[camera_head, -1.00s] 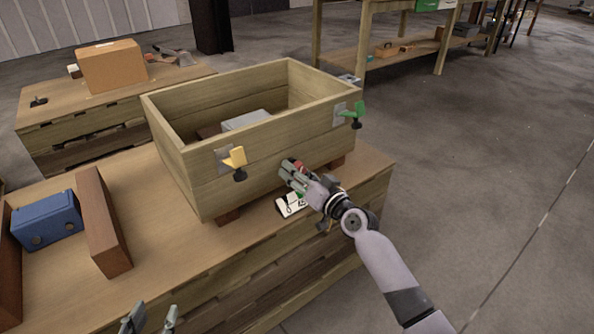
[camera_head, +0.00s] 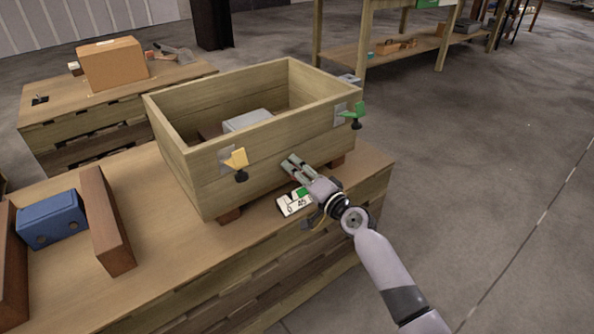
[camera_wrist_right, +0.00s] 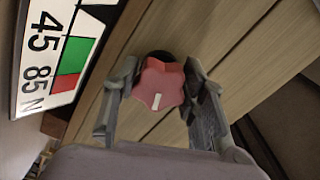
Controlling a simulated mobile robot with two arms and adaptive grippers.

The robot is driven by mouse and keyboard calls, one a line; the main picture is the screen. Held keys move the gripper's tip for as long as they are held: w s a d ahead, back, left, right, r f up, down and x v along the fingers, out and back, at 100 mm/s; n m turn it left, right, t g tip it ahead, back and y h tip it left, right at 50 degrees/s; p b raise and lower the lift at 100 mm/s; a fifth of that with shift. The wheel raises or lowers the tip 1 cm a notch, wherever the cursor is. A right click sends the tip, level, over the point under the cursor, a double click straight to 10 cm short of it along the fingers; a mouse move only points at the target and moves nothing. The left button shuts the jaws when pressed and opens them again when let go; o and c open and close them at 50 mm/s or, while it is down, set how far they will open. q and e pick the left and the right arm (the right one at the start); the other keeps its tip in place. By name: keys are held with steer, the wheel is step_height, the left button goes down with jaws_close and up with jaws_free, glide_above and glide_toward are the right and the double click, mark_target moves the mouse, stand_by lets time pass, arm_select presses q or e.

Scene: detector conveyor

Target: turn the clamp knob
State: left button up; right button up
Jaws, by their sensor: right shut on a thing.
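The red star-shaped clamp knob (camera_wrist_right: 160,84) with a white mark on its face sits on the front wall of a wooden crate. It shows between both fingers of my right gripper (camera_wrist_right: 158,92) in the wrist view. The fingers are shut on its sides, and the white mark points toward the palm. In the head view my right gripper (camera_head: 291,166) is at the crate's lower front wall and hides most of the knob. A white scale card with numbers and green and red patches (camera_head: 294,203) lies beside the gripper; it fills the wrist view's left side (camera_wrist_right: 45,50). My left gripper is out of view.
The wooden crate (camera_head: 240,189) stands on blocks on the bench (camera_head: 180,235). A yellow clip (camera_head: 237,159) and a green clip (camera_head: 354,111) stick out from its front wall. A blue box (camera_head: 50,220) lies between brown bars at left.

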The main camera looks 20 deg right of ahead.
stand_by(0.3)
steer(key=o, duration=1.2)
steer(key=v, duration=1.2)
